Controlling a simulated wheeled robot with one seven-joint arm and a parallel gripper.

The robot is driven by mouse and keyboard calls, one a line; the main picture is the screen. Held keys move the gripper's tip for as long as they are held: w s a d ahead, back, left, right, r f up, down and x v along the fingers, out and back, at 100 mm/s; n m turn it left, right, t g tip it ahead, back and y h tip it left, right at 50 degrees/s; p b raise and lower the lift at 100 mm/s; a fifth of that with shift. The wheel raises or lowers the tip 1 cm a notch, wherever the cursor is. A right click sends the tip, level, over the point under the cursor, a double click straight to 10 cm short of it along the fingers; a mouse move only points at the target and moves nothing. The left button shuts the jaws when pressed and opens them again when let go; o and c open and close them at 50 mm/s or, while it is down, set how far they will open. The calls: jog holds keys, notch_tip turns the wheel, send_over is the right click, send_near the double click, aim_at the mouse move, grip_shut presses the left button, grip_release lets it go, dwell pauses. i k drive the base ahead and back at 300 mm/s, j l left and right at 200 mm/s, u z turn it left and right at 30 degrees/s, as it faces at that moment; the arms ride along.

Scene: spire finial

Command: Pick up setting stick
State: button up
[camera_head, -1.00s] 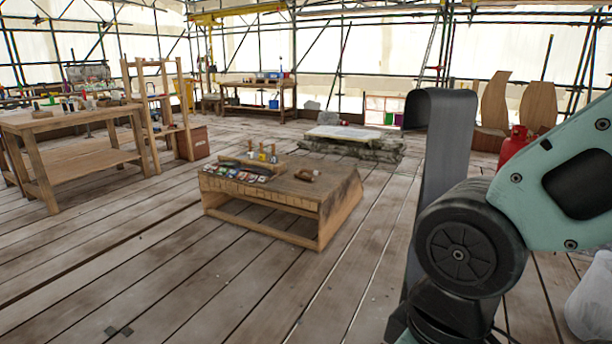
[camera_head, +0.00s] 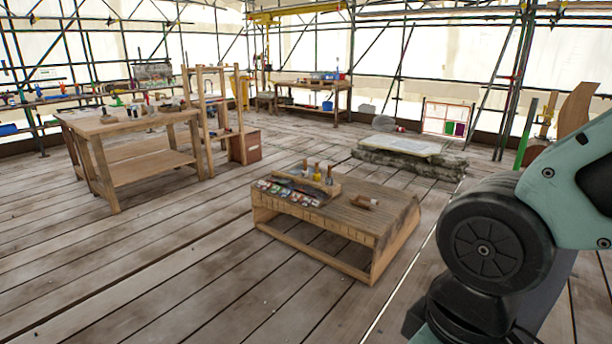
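I cannot make out a setting stick for certain from here. A low wooden bench (camera_head: 390,218) stands on the plank floor in the middle. On it are a wooden rack (camera_head: 290,182) with several small upright tools, a row of coloured pieces, and a short brown wooden item (camera_head: 365,202) lying to the right. A taller wooden workbench (camera_head: 150,166) at the left carries several small items too small to tell apart. My arm shows at the right edge, but my gripper is out of view.
A wooden frame stand (camera_head: 207,120) is beside the left workbench. A further table (camera_head: 318,86) stands at the back. A stone block with a pale slab (camera_head: 408,146) lies behind the low bench. Scaffolding lines the edges. Open plank floor lies in front.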

aim_at(357, 201)
jog(key=i, duration=2.4)
jog(key=i+j+z, duration=0.25)
jog(key=i, duration=0.2)
jog(key=i+j+z, duration=0.1)
jog(key=i+z, duration=0.15)
jog(key=i, duration=0.25)
jog(key=i+j+z, duration=0.25)
jog(key=i+j, duration=0.05)
jog(key=i, duration=0.1)
